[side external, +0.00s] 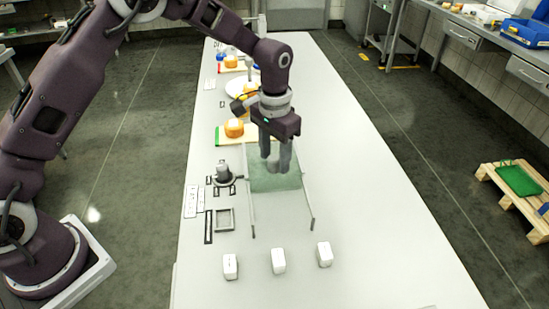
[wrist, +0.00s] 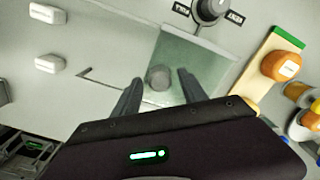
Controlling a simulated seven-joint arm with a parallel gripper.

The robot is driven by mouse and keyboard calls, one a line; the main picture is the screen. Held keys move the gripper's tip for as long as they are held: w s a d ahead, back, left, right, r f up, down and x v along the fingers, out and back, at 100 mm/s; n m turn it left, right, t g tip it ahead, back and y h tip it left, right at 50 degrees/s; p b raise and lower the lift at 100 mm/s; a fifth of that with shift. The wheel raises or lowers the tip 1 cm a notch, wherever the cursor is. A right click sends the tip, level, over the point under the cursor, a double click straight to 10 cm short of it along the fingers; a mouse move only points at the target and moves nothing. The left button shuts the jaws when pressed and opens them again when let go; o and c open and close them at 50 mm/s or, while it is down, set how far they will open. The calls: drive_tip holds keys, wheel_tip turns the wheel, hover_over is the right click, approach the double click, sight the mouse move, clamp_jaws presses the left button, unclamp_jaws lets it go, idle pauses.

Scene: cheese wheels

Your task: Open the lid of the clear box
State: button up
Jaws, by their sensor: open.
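The clear box (side external: 288,184) stands mid-table in the side view, with a see-through greenish panel and thin grey edges. In the wrist view its greenish panel (wrist: 200,62) bears a round grey knob (wrist: 158,77). My gripper (side external: 275,168) points down over the box in the side view. In the wrist view my gripper (wrist: 159,80) is open, with one finger on each side of the knob. I cannot tell whether the fingers touch it. Nothing is visibly held. The lid's outline is hard to make out through the clear walls.
Three white blocks (side external: 278,261) stand in front of the box. A dark dial (side external: 222,172) sits left of it. Behind it, an orange cheese wheel (side external: 234,127) rests on a green-edged board (side external: 222,140). The table's right side (side external: 380,220) is bare.

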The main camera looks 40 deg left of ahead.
drive_tip(key=shift+f, duration=0.6)
clamp_jaws()
drive_tip(key=shift+r, duration=0.1)
idle(0.9)
